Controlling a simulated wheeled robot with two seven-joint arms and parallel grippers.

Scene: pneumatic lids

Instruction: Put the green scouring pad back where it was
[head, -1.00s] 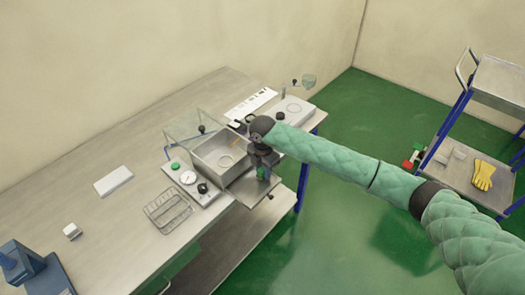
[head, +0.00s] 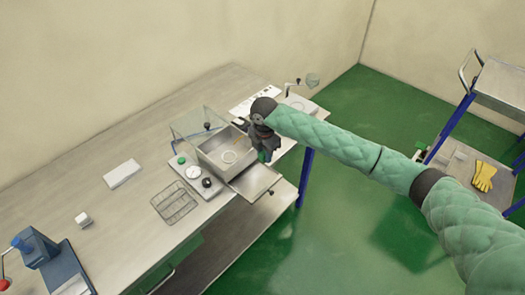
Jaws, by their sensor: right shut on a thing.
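My right gripper (head: 264,150) is shut at the right side of an open metal box (head: 221,171), above the tray that juts out in front. A small patch of the green scouring pad (head: 263,157) shows at its fingertips; the arm and gripper hide most of it. Whether the pad touches anything below cannot be told. A pale ring lies in the box, under a raised clear lid (head: 190,122). My left gripper is not in view.
A panel with a gauge and green button (head: 182,160), a wire basket (head: 174,202) and a white block (head: 122,173) stand to the left. A second unit (head: 297,103) stands behind my wrist. A trolley (head: 510,85) with yellow gloves is at the right.

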